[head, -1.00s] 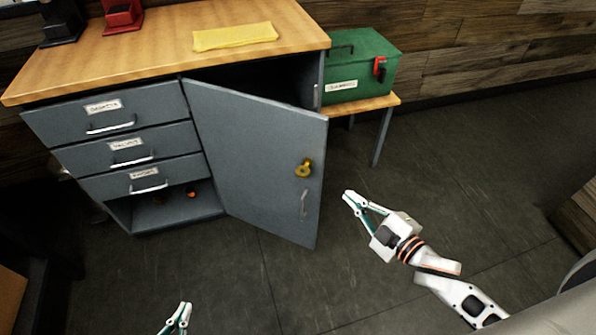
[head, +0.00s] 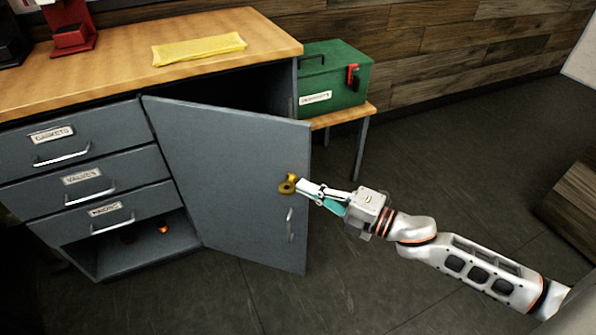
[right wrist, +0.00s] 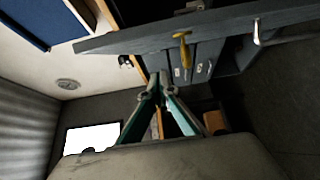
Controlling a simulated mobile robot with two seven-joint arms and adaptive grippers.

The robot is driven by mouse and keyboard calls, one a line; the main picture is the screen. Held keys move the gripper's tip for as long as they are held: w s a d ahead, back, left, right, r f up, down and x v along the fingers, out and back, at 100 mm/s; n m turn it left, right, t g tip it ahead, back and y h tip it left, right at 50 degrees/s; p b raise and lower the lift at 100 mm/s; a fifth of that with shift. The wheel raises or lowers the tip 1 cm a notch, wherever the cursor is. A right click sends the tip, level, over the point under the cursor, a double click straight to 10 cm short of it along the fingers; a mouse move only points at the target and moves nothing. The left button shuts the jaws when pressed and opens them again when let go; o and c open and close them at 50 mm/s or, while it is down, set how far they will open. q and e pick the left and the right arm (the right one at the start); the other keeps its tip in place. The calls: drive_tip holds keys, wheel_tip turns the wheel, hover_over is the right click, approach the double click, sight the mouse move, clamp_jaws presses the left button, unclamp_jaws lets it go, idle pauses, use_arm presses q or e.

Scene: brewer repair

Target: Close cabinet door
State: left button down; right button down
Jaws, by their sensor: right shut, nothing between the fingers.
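The grey cabinet door (head: 225,165) stands open, swung out from the cabinet, with a dark interior showing above it. It carries a yellow key-like latch (head: 289,184) and a thin silver handle (head: 290,224) near its free edge. My right gripper (head: 302,187) is shut and empty, its tips over the door's free edge, close beside the yellow latch. I cannot tell whether they touch. In the right wrist view the shut fingertips (right wrist: 158,86) point toward the door (right wrist: 140,40), with the yellow latch (right wrist: 182,50) just beyond them. My left gripper is out of view.
Labelled drawers (head: 85,178) and an open lower shelf are left of the door. A yellow cloth (head: 198,49) lies on the wooden top (head: 120,75). A green toolbox (head: 335,80) sits on a small side table (head: 345,115). The floor right of the door is open.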

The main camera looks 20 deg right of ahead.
sight(299, 171)
drive_tip(key=w, duration=0.2)
drive_tip(key=w+b, duration=0.1)
drive_tip(key=w, duration=0.2)
drive_tip(key=shift+w+a+f, duration=0.15)
drive_tip(key=shift+w+f, duration=0.05)
drive_tip(key=shift+w, duration=0.1)
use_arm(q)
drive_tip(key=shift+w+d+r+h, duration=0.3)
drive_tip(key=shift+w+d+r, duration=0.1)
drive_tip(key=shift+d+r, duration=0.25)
use_arm(e)
drive_tip(key=shift+w+d+r, duration=0.2)
drive_tip(key=shift+w+d, duration=0.1)
drive_tip(key=shift+w, duration=0.05)
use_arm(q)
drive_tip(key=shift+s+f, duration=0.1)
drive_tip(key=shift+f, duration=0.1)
